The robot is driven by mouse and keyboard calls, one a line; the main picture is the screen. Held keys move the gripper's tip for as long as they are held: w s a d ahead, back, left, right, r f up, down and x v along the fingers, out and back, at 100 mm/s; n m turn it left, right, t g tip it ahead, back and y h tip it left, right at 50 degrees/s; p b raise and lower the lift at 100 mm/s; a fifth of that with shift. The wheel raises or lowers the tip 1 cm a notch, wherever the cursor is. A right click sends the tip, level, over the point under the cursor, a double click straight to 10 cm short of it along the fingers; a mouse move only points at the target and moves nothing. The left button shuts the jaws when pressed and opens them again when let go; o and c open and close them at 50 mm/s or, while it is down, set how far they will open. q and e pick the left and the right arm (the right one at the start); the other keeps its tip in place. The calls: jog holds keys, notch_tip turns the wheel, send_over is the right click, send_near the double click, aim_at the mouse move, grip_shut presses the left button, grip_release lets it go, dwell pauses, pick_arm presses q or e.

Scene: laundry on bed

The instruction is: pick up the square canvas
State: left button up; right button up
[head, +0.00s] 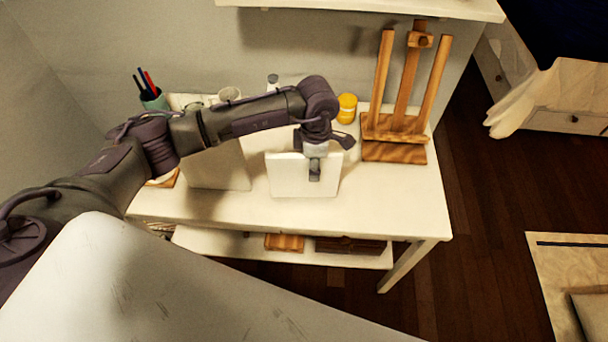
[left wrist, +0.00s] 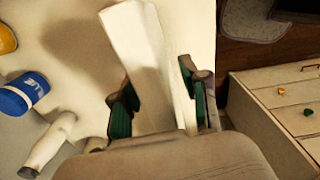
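The square canvas (head: 290,176), a white panel, stands roughly upright at the middle of the white desk (head: 385,200). My left gripper (head: 314,165) is at its upper edge, with one finger in front of its face. In the left wrist view the canvas (left wrist: 145,45) runs between the two green-padded fingers of my gripper (left wrist: 162,98). The fingers appear to press on both of its sides. Whether its lower edge touches the desk is not clear. My right gripper is not in view.
A larger pale panel (head: 217,165) stands just left of the canvas. A wooden easel (head: 394,150) is to the right, with a yellow jar (head: 347,108) behind. A pen cup (head: 153,101) is at the back left. A blue jar (left wrist: 22,94) is near my gripper.

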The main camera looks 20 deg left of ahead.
pick_arm(q)
grip_shut()
jog(key=shift+r, duration=0.1)
